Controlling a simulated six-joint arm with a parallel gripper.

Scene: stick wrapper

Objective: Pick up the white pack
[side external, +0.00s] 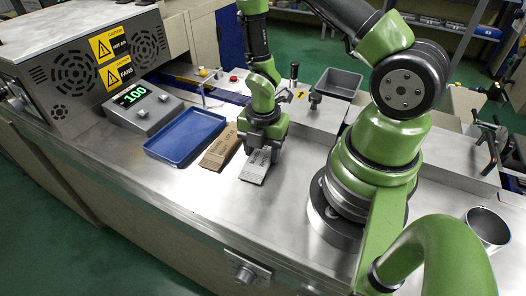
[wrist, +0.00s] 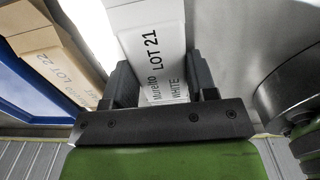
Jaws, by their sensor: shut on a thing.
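The white pack (side external: 256,168) is a slim pale box on the steel worktop, to the right of a brown pack. In the wrist view the white pack (wrist: 154,50) reads "LOT 21" and "WHITE" and lies between the two dark fingers of my gripper (wrist: 160,88). In the side view my gripper (side external: 261,146) points down over the pack's far end and is shut on it. Its fingertips are partly hidden there. I cannot tell whether the pack is clear of the worktop.
The brown pack (side external: 221,147), marked "LOT 22" in the wrist view (wrist: 62,60), lies close on the left. A blue tray (side external: 186,137) and a display box (side external: 142,106) reading 100 stand further left. A metal cup (side external: 487,228) is at the right. The worktop in front is clear.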

